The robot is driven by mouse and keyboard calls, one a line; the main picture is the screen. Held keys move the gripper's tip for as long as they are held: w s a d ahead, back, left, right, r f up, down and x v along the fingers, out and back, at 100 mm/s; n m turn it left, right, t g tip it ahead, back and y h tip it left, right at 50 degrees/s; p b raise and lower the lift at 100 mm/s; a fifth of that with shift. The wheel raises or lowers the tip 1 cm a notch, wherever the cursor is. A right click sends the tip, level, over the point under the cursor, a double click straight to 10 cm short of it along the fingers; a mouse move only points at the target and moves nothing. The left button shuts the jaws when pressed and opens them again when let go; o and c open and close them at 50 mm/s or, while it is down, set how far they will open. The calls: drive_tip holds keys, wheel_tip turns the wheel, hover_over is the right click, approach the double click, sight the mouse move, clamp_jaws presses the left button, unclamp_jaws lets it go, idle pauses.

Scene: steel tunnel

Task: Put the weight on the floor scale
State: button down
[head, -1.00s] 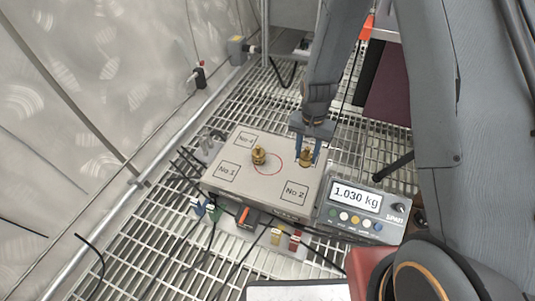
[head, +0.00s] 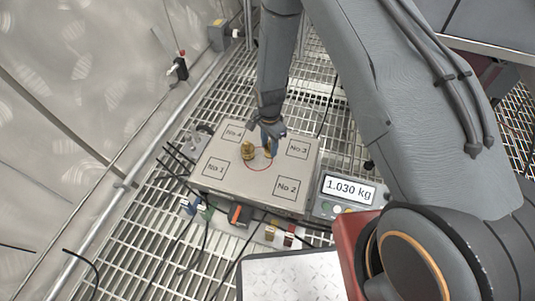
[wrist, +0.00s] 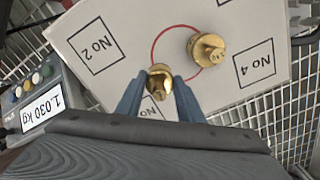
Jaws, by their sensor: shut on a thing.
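The floor scale's pale square plate (head: 222,180) bears a red circle and marked squares No 1 to No 4. It also shows in the wrist view (wrist: 130,25). My gripper (head: 268,140) is over the circle, shut on a small brass weight (wrist: 160,79); its fingers (wrist: 158,95) clasp it from both sides. Whether this weight touches the plate I cannot tell. A second brass weight (head: 248,150) stands on the plate at the circle's left edge, close beside the held one; it also shows in the wrist view (wrist: 206,48). The display (head: 349,191) reads 1.030 kg.
Metal grating (head: 140,230) surrounds the scale. Several cables and coloured connectors (head: 289,235) lie in front of it. A valve with a red top (head: 179,67) and a grey box (head: 220,36) stand along the left wall. A pale panel (head: 290,276) is at the front.

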sight(269, 153)
drive_tip(key=shift+f+b, duration=0.65)
drive_tip(key=shift+f, duration=1.45)
drive_tip(key=shift+f, duration=0.1)
drive_tip(key=c, duration=1.2)
unclamp_jaws()
